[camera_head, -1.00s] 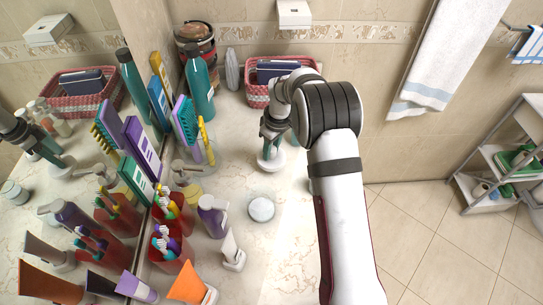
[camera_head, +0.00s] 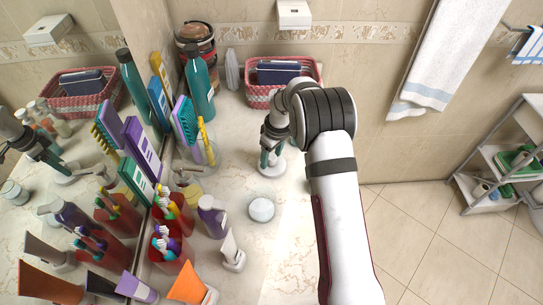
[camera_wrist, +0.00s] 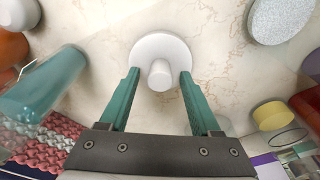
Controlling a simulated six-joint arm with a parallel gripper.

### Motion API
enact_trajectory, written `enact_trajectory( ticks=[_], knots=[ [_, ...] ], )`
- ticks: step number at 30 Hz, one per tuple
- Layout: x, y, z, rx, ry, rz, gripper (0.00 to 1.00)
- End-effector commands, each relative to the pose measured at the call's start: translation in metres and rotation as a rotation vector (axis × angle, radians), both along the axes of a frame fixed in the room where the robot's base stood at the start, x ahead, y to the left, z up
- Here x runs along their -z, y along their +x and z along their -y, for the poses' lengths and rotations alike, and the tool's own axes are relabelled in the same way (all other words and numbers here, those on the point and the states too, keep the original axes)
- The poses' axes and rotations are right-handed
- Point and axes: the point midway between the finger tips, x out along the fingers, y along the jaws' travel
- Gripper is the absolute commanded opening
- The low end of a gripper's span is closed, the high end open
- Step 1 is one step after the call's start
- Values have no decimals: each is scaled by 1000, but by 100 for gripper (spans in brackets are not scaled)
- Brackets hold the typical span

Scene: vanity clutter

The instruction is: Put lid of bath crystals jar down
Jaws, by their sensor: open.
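The lid (camera_wrist: 160,48) is a white disc with a round knob on top. It appears to lie flat on the marble counter, knob up, and also shows in the head view (camera_head: 272,171). My gripper (camera_wrist: 159,75) is open, with its teal fingers on either side of the knob, apart from it. In the head view my gripper (camera_head: 272,157) is low over the lid. A round white container with a speckled top, probably the bath crystals jar (camera_head: 262,210), stands nearer the camera; its speckled top is partly in the wrist view (camera_wrist: 281,18).
A pink basket (camera_head: 256,97) and a teal bottle (camera_head: 199,88) stand behind. Brushes in a cup, red toothbrush holders (camera_head: 171,250), a purple bottle (camera_head: 212,217) and tubes crowd the mirror side. Marble beside the lid is clear; the counter's edge is at the right.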

Motion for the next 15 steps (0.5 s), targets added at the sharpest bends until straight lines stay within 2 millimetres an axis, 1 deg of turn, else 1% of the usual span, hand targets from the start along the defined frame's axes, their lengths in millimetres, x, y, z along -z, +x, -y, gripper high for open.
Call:
enact_trajectory(
  ticks=[9,12,15],
  knots=[
    [-84,-8,9,1,0,4,64],
    [-103,-10,11,0,0,3,64],
    [-113,-12,12,0,0,1,64]
  ],
)
